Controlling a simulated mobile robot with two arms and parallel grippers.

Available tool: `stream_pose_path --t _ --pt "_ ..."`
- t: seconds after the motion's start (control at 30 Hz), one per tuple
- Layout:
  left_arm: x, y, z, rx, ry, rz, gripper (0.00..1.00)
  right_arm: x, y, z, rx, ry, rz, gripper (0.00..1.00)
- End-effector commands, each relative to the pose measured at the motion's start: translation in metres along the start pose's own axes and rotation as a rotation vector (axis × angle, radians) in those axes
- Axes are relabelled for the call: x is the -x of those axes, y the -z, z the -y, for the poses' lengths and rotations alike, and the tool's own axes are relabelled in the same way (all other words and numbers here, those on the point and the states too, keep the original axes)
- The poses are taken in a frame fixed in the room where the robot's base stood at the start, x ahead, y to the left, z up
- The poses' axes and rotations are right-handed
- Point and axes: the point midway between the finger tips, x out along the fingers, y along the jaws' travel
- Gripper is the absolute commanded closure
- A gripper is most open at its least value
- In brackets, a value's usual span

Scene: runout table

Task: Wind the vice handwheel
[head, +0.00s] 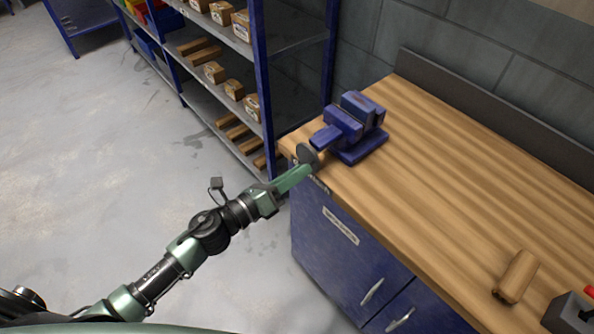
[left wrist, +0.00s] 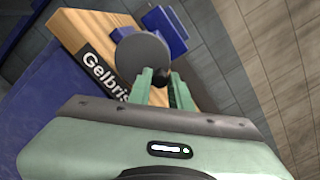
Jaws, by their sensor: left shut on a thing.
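The blue vice (head: 350,127) stands at the far left corner of the wooden bench top. Its handwheel (head: 307,155) is a dark grey disc at the vice's front, over the bench edge. In the left wrist view the handwheel (left wrist: 143,55) hides part of the vice (left wrist: 168,28). My left gripper (head: 308,168) reaches in from the left, its green fingers at the wheel. In the left wrist view the left gripper (left wrist: 162,84) is shut on a dark knob (left wrist: 167,79) beside the disc, probably the wheel's handle. The grip is partly hidden. My right gripper is not in view.
The bench top (head: 430,180) is clear between the vice and a wooden block (head: 516,277) at the near right. A grey and red item (head: 572,312) stands at the right edge. A blue shelf rack (head: 262,70) with boxes stands behind the bench's left end.

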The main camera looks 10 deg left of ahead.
Motion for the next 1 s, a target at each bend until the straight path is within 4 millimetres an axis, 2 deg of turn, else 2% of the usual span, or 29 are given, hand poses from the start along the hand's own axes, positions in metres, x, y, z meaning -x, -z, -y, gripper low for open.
stream_pose_path --t 0.23,0.5,0.83,1.0 --pt "0.0 -0.002 0.001 0.022 0.0 0.001 1.0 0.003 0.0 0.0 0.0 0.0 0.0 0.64" --pt "0.0 -0.01 0.002 0.276 -0.001 0.001 1.0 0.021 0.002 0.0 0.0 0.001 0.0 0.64" --pt "0.0 -0.01 0.001 0.307 0.0 0.001 1.0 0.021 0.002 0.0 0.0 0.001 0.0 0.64" --pt "0.0 -0.017 0.003 0.472 -0.001 0.001 1.0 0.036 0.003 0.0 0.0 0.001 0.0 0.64"
